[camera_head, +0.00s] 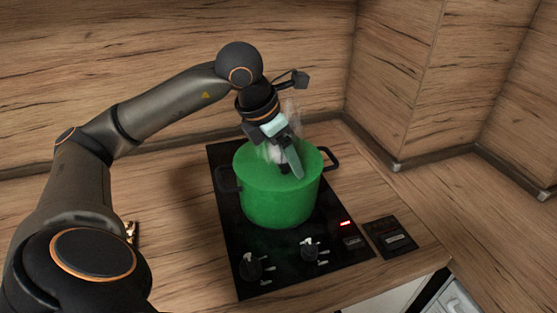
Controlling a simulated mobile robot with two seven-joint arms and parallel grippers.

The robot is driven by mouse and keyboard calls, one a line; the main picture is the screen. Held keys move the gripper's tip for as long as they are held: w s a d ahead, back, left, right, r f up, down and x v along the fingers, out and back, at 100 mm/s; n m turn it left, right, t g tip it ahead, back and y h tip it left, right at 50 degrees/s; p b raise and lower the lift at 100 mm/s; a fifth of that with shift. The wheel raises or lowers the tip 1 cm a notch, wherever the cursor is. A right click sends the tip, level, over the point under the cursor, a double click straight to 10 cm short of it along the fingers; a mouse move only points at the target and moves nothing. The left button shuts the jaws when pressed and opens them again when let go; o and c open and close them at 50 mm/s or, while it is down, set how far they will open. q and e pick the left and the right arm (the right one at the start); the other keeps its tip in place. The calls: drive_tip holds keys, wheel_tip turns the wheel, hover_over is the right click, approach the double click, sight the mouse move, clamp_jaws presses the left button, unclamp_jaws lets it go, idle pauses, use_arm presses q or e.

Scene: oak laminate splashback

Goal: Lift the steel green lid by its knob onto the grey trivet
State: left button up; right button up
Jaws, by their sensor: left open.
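A green pot (278,200) with dark side handles stands on the black hob. Its flat green top, which looks like the lid (252,165), is level with the rim. My left gripper (288,170) points down over the middle of the lid with its fingers open. The fingers are at or just above the lid, and I cannot tell if they touch it. The knob is hidden or not clear behind the fingers. No grey trivet can be made out for certain. My right gripper is not in view.
The black hob (227,222) has front knobs (309,248) and a red display. A small dark square panel (391,238) lies on the counter right of the hob. Pale steam rises around my gripper. Wood splashback walls stand close behind. Counter left of the hob looks mostly clear.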

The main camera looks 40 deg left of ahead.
use_arm(q)
clamp_jaws()
idle(0.7)
